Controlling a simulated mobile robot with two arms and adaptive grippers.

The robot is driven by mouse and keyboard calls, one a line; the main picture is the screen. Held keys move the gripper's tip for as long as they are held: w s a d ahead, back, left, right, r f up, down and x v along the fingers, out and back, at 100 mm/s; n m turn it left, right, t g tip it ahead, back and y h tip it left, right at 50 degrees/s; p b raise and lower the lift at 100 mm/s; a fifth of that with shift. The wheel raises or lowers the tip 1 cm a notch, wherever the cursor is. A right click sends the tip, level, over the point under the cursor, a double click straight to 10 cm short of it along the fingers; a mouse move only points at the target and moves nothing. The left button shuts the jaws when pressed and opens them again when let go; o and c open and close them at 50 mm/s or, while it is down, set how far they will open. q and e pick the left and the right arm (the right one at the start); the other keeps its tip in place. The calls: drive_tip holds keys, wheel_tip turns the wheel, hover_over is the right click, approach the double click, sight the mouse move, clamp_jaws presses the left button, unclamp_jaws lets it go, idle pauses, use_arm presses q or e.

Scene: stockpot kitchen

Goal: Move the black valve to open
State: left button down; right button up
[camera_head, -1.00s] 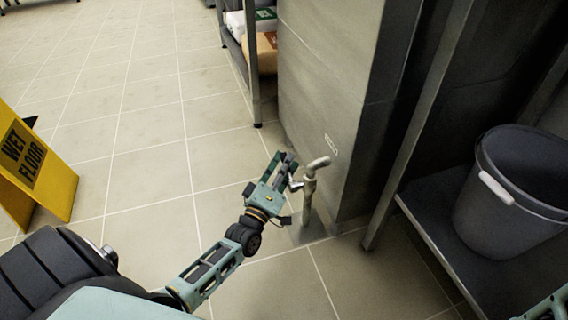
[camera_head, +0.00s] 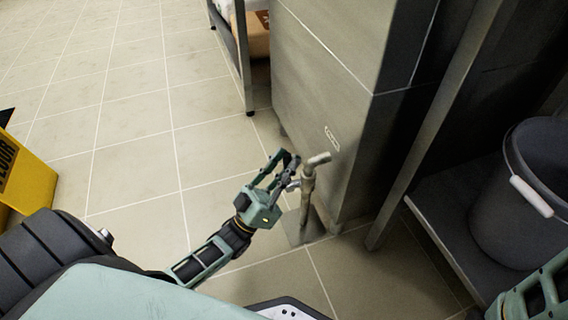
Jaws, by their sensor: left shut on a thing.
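A short metal pipe (camera_head: 305,205) stands upright from the floor beside the wall, with a bent spout at its top. Its small valve handle (camera_head: 293,185) juts out to the left, partly hidden by my gripper; it looks grey metal rather than black here. My left gripper (camera_head: 284,162) is at the left side of the pipe, shut on the valve handle, its fingers pointing up and away from me. The exact contact is hard to see. Part of my right arm shows at the bottom right corner, but its gripper is out of the picture.
A grey wall block (camera_head: 325,90) stands right behind the pipe. A metal shelf (camera_head: 440,215) with a dark bucket (camera_head: 525,200) is at the right. A yellow wet floor sign (camera_head: 25,180) stands at the left edge. The tiled floor between is clear.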

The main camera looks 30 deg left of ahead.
use_arm(q)
drive_tip(key=shift+s+d+f+m+g+h+b, duration=0.1)
drive_tip(key=shift+d+m+g+h+b, duration=0.1)
drive_tip(key=shift+m+h, duration=0.45)
drive_tip(key=shift+s+d+r+m+g+h+b, duration=0.1)
drive_tip(key=shift+s+m+g+h, duration=0.1)
drive_tip(key=shift+m+h, duration=0.45)
drive_tip(key=shift+s+d+f+m+g+h+b, duration=0.15)
drive_tip(key=shift+m+h, duration=0.25)
drive_tip(key=shift+m, duration=0.7)
drive_tip(key=c, duration=1.7)
unclamp_jaws()
drive_tip(key=v, duration=1.2)
drive_tip(key=shift+a, duration=0.1)
